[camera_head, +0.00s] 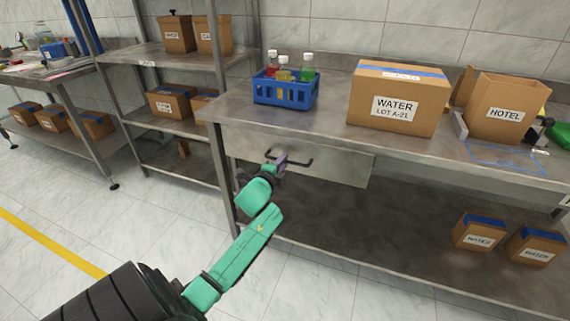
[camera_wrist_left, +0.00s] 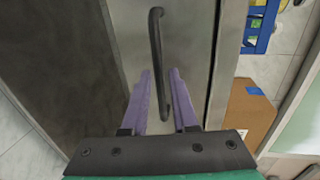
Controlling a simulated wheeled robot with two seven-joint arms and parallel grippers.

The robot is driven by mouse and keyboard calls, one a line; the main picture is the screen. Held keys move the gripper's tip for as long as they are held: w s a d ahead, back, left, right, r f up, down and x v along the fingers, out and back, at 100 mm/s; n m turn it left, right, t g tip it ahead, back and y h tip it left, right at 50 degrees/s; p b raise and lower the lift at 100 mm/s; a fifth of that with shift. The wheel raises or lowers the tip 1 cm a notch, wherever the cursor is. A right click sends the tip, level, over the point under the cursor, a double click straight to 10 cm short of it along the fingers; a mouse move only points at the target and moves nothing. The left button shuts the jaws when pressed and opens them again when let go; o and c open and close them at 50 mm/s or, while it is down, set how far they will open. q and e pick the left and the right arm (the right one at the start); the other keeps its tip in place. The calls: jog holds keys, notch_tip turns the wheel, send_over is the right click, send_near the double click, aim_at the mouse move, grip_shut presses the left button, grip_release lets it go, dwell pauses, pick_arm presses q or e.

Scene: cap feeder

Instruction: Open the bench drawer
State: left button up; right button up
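The bench drawer (camera_head: 335,163) is a grey metal front under the bench top, and it looks shut. Its dark bar handle (camera_head: 300,163) shows in the head view, partly hidden by my gripper. In the left wrist view the drawer front (camera_wrist_left: 190,45) fills the middle, with the handle (camera_wrist_left: 156,40) running down it. My left gripper (camera_head: 278,160) is at the left part of the handle. In the left wrist view its purple fingers (camera_wrist_left: 160,98) are apart, with the handle's lower end between them. I see a gap beside the handle and no clear grip. My right gripper is out of view.
The steel bench (camera_head: 330,115) carries a blue crate (camera_head: 285,92) of bottles, a WATER box (camera_head: 398,98) and a HOTEL box (camera_head: 505,108). Two small boxes stand on its lower shelf (camera_head: 350,215). A rack (camera_head: 165,125) stands left. The floor before the bench is clear.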

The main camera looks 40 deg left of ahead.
pick_arm(q)
jog(key=shift+x, duration=1.1)
jog(key=shift+s, duration=0.1)
jog(key=shift+c, duration=0.4)
grip_shut()
